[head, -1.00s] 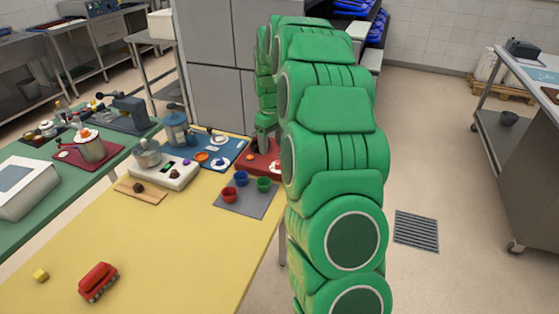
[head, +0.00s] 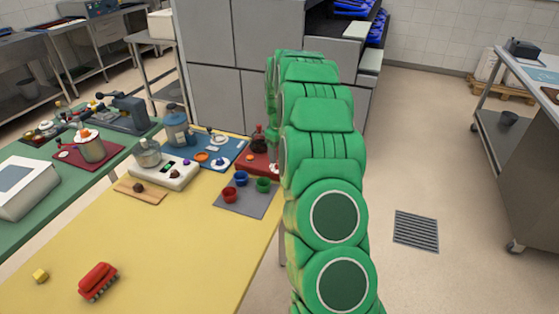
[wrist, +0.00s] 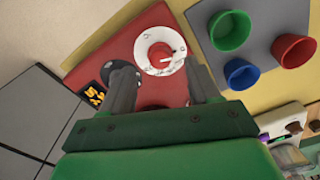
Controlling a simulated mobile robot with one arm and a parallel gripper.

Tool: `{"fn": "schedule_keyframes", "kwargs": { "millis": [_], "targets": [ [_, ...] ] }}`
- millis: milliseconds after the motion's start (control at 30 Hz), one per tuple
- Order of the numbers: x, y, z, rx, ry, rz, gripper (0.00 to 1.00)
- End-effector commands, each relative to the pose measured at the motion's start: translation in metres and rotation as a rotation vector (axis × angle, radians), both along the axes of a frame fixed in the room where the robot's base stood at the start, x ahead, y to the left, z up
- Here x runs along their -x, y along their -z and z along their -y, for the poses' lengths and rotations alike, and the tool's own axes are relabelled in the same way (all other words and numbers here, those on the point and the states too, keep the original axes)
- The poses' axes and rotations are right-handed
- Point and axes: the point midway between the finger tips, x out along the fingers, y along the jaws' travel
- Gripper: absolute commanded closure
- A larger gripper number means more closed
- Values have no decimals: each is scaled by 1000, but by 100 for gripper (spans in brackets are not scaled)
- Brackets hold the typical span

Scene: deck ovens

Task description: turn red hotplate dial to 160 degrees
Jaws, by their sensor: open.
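The red hotplate (head: 262,168) stands at the table's far right corner, partly hidden by my green arm. In the wrist view, its red top (wrist: 105,58) fills the upper middle. The dial (wrist: 158,52) has a red knob on a white marked ring, with a pale pointer mark toward the picture's right; the scale figures are too small to read. Yellow digits show on a dark display (wrist: 93,97), too tilted to read. My gripper (wrist: 163,82) is open and empty, its fingers apart just short of the dial. In the head view its fingertips are hidden.
A dark red flask (head: 258,137) stands at the hotplate. Green (wrist: 229,30), blue (wrist: 241,73) and red (wrist: 293,50) cups sit close by on a grey mat (wrist: 262,22). A white scale-like device (head: 170,173) stands further left. The front of the yellow table is mostly clear.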

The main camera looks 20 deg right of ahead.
Motion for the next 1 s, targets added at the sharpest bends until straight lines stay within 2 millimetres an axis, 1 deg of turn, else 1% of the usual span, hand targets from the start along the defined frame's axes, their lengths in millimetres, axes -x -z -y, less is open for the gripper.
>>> {"fn": "schedule_keyframes", "kwargs": {
  "millis": [33,100,233,333,567,900,933,1000],
  "targets": [
    [1,8,0,-1,0,-4,39],
    [1,18,0,-1,0,-4,39],
    [0,30,0,1,0,1,39],
    [0,34,0,0,0,2,39],
    [0,34,0,0,0,2,39],
    [0,34,0,1,0,1,91],
    [0,34,0,1,0,1,94],
    [0,34,0,1,1,1,94]
  ]
}}
